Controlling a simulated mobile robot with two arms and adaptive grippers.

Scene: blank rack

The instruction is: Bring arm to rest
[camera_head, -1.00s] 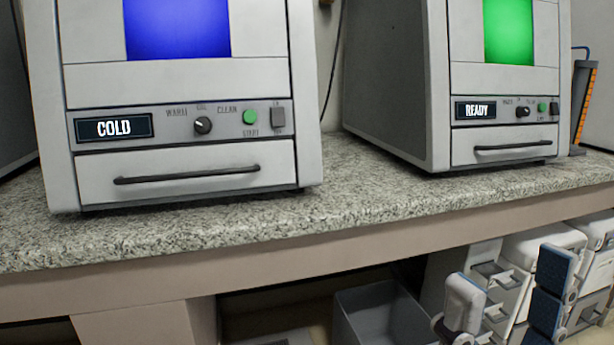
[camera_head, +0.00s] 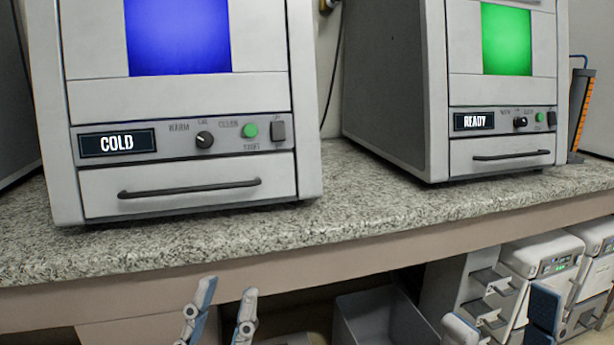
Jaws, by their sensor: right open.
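My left gripper (camera_head: 226,297) shows at the bottom left of the head view, in front of the bench's front face. Its two fingers stand upright and apart, with nothing between them. My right gripper (camera_head: 498,305) is at the bottom right, in front of the equipment below the bench. Its two padded fingers are wide apart and empty. The lower parts of both grippers are cut off by the frame's bottom edge.
A machine reading COLD (camera_head: 180,255) and another reading READY (camera_head: 390,90) stand on the granite worktop (camera_head: 370,207). A grey bin (camera_head: 380,318) and white equipment (camera_head: 540,255) are underneath. The worktop's front strip is clear.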

